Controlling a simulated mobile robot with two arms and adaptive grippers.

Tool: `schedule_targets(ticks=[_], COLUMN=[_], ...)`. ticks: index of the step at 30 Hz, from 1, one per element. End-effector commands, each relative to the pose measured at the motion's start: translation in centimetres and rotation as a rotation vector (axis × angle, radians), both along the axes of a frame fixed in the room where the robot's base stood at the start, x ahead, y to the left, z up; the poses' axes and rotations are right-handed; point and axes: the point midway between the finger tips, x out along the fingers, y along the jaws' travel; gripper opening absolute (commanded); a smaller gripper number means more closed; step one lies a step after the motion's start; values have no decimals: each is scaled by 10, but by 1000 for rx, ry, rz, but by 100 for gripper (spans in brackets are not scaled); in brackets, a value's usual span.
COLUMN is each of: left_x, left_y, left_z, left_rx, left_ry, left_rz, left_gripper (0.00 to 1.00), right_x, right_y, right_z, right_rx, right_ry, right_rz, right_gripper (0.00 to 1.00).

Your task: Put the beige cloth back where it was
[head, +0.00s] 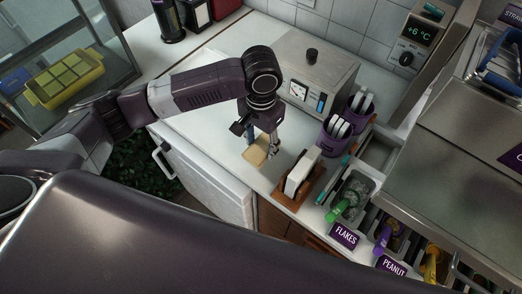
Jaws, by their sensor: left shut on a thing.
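The beige cloth (254,157) is a small folded piece on or just above the white counter (197,131), in the middle of the head view. My left gripper (262,146) points down over it, its fingers at the cloth's upper right edge. It is shut on the cloth. I cannot tell whether the cloth touches the counter. My right gripper is out of view.
A steel box with a dial (318,72) stands behind the gripper. A wooden holder with white contents (302,175) and purple cups (336,138) stand to the right. Topping tubs labelled FLAKES (345,235) and PEANUT lie further right. The counter left of the cloth is clear.

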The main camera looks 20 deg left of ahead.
Motion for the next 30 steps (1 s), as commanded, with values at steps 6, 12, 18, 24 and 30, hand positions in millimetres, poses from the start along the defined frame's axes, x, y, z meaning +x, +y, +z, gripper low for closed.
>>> schedule_targets(ticks=[6, 12, 18, 24, 30], left_x=[-1, 0, 0, 0, 0], left_y=[0, 0, 0, 0, 0], left_z=[-21, -47, -51, -53, -53], left_rx=[2, 0, 1, 0, 1], left_ry=[2, 0, -1, 0, -1], left_rz=[1, 0, 0, 0, 0], left_gripper=[25, 25, 25, 25, 62], right_x=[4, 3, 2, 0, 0], right_y=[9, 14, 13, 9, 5], right_z=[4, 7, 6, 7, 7], right_rx=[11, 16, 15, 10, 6], right_ry=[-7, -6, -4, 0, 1], right_rz=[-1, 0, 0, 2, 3], right_gripper=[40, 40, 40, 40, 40])
